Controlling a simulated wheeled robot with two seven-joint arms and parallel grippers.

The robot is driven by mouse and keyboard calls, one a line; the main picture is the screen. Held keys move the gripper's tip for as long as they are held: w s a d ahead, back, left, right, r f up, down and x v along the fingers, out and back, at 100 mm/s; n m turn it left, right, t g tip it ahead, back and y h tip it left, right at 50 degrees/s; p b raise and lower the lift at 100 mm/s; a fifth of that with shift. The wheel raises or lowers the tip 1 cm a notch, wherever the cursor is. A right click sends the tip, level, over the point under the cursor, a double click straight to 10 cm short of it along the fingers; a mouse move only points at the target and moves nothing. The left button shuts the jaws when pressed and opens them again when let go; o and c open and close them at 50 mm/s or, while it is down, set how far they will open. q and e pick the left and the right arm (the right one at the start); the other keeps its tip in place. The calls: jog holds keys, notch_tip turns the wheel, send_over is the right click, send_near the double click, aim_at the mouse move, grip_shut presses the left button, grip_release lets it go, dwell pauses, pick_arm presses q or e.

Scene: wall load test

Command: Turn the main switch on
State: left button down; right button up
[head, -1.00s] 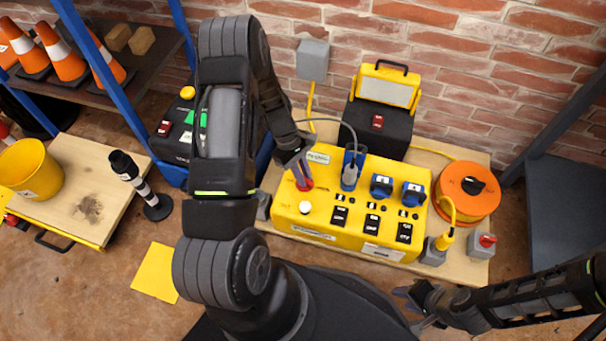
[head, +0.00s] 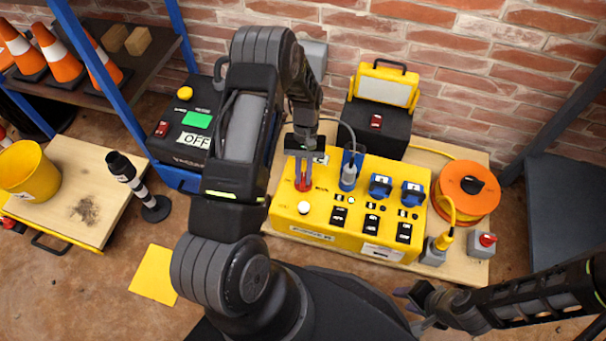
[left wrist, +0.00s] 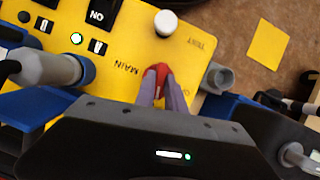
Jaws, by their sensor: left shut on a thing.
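The yellow control box (head: 290,222) stands on the wooden table. Its red main switch (head: 303,185) is near the left end, and in the left wrist view the red knob (left wrist: 161,70) sits beside the printed word MAIN. My left gripper (head: 302,178) is shut on this red knob from above, its two fingers along the knob's sides. The fingers hide part of the knob, so its exact pointer direction is hard to read. My right gripper (head: 412,305) is at the lower right, away from the box, with its fingers apart and empty.
A white button (head: 304,208) is just in front of the knob. A grey plug (head: 348,177) with a cable stands close right of my left gripper. Blue sockets (head: 380,186), black rocker switches and an orange cable reel (head: 467,190) lie further right.

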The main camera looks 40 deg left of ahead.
pick_arm(q)
jog(key=shift+m+y, duration=0.4)
jog(key=shift+m, duration=0.7)
jog(key=c, duration=1.4)
grip_release()
jog(key=shift+d, duration=0.1)
jog(key=shift+r, duration=0.1)
jog(key=p+v, duration=0.2)
jog(key=v, duration=0.5)
jog(key=shift+w+r, duration=0.25)
